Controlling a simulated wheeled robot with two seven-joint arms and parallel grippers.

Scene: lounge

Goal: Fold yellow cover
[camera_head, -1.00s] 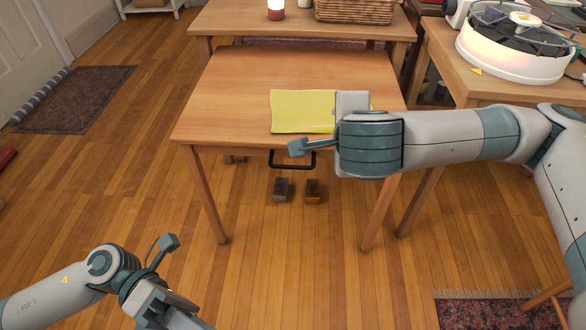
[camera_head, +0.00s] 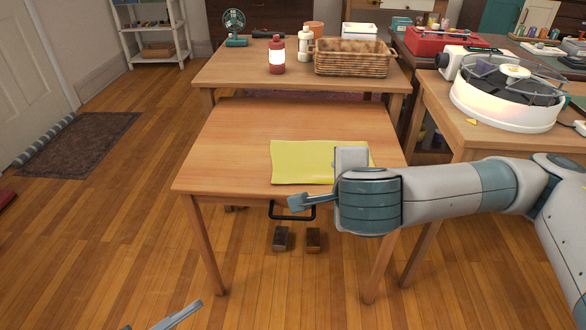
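The yellow cover (camera_head: 302,162) lies flat on the near wooden table (camera_head: 240,140), toward its right half, as a rectangle with a slightly wavy left edge. My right arm comes in from the right, and its gripper (camera_head: 352,160) is over the cover's right part. The wrist hides the cover's lower right corner. Of my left gripper (camera_head: 178,316), only a grey piece shows at the bottom edge, left of and below the table.
A second table behind holds a wicker basket (camera_head: 351,58), a red bottle (camera_head: 277,55) and a pale bottle (camera_head: 305,46). A round white device (camera_head: 507,95) stands on the right table. The near table's left half is clear. A black handle (camera_head: 292,212) hangs under its front.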

